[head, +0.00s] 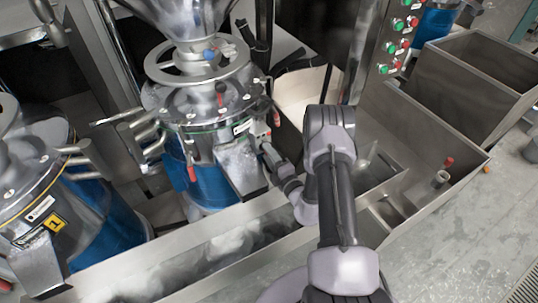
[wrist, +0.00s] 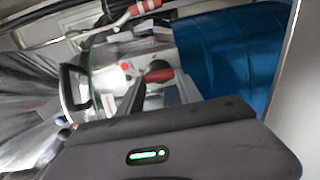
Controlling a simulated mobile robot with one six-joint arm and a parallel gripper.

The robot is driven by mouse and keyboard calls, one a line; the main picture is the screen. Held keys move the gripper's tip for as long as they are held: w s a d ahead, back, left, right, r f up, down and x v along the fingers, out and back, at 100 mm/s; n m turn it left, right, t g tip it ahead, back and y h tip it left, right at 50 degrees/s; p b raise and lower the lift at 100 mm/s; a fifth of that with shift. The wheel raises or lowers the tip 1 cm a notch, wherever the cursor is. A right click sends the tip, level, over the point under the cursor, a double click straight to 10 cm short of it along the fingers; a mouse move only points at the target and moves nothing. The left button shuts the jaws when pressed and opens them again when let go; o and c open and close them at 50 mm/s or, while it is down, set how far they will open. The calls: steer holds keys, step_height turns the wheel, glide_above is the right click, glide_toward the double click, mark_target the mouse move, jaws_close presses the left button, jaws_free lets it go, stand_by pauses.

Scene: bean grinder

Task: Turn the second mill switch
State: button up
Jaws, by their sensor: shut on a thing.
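The second mill (head: 210,105) is a steel machine with a blue lower body, left of my arm in the head view. My gripper (head: 266,150) is at its right side, by the spout. In the wrist view my gripper (wrist: 160,92) is shut on a dark switch with a red end (wrist: 160,75), which shows between the fingers. The contact is partly hidden and slightly blurred. A small red button (wrist: 125,66) sits beside it on the mill's pale panel. The blue body (wrist: 235,60) fills the upper right of the wrist view.
Another mill with a yellow "1" label (head: 55,222) stands at the left. A steel trough (head: 215,250) runs below both mills. Metal bins (head: 475,85) and a panel of red and green buttons (head: 398,35) are at the right. Open floor (head: 465,240) lies at lower right.

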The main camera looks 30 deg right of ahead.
steer(key=o, duration=1.4)
steer(key=shift+s, duration=0.1)
steer(key=s+p, duration=0.1)
steer(key=s, duration=0.4)
steer(key=s+p, duration=0.1)
steer(key=s, duration=0.5)
steer(key=s+p, duration=0.1)
steer(key=s, duration=0.5)
steer(key=shift+s+d, duration=0.1)
steer(key=shift+d, duration=0.2)
